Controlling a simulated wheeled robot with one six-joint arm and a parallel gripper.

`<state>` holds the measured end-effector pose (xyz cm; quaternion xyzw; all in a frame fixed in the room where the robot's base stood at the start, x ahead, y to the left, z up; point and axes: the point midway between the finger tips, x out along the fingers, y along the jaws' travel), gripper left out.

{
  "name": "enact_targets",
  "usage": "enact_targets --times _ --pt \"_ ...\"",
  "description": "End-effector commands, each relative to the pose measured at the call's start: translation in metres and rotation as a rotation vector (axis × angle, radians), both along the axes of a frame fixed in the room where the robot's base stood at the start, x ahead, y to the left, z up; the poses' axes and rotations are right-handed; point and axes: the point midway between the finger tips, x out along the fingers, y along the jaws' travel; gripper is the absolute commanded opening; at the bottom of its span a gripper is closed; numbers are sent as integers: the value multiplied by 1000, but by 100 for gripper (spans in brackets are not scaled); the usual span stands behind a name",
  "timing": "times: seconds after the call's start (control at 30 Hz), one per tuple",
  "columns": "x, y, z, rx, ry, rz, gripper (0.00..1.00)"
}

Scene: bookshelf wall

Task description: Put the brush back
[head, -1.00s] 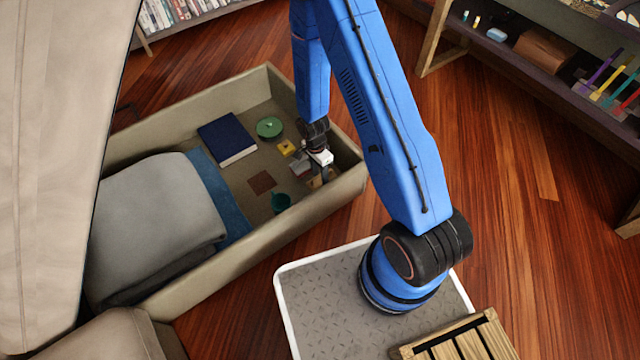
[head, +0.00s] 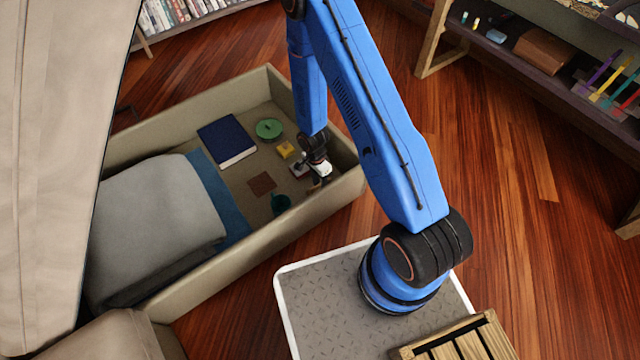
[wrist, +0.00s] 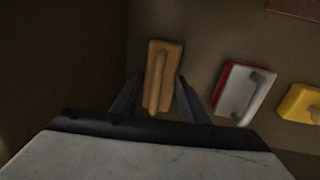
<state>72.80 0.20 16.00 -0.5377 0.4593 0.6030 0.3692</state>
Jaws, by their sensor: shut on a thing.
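A tan wooden block with a raised grip along it, which I take for the brush (wrist: 164,62), lies in the wrist view with its near end between the two fingers. My gripper (wrist: 160,97) is shut on it, low over the floor of the beige box-like bin. In the head view my gripper (head: 320,177) is near the bin's right end and hides most of the brush. Bristles cannot be made out.
Beside the brush is a red-and-white block with a grey handle (wrist: 240,92), then a yellow block (wrist: 300,103). The beige bin (head: 215,112) also holds a blue book (head: 227,139), a green lid-like disc (head: 269,129) and a teal cup (head: 280,203). A shelf (head: 484,52) stands at right.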

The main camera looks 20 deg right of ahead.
Motion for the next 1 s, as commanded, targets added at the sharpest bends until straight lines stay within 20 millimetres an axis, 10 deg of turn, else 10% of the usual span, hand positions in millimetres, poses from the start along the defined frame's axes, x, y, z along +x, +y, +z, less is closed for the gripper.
enact_targets --times 0.03,0.07,0.13,0.57,1.0 --pt "0 0 -1 0 0 0 11" --pt "0 0 -1 0 0 0 45" --pt "0 0 -1 0 0 0 59" --pt "1 0 6 -1 0 -1 59" --pt "10 3 67 0 -2 -1 59"
